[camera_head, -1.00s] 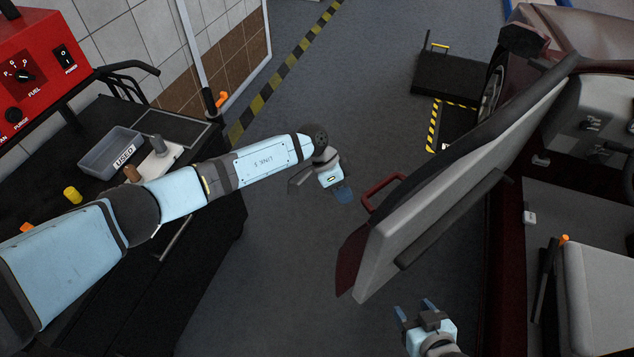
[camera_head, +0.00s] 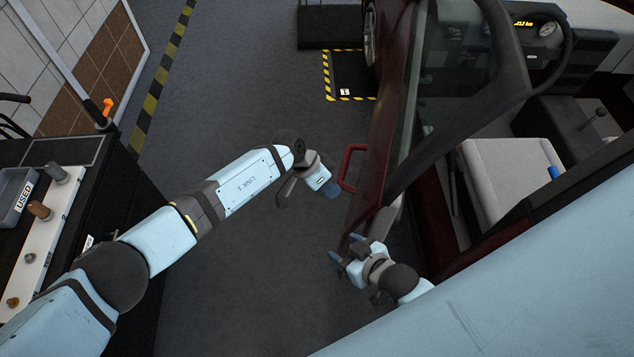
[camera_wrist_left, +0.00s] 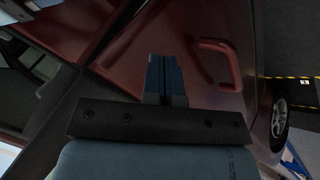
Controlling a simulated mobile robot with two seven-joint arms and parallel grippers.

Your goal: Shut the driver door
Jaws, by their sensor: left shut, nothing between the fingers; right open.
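The dark red driver door (camera_head: 377,165) stands ajar at the car's side, at a narrow angle to the body. Its red handle (camera_head: 350,167) sticks out on the outer side. My left gripper (camera_head: 331,188) is shut and empty, just left of the door below the handle; a small gap seems to remain. In the left wrist view its fingers (camera_wrist_left: 166,78) point at the red door panel, with the handle (camera_wrist_left: 216,62) to the right. My right gripper (camera_head: 343,248) is open and empty near the door's lower end.
The car seat (camera_head: 510,172) and steering wheel show inside the cabin. A black cart with a grey "USED" bin (camera_head: 17,196) stands at the left. A black-and-yellow bordered floor plate (camera_head: 350,75) lies near the front wheel. The floor between cart and door is clear.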

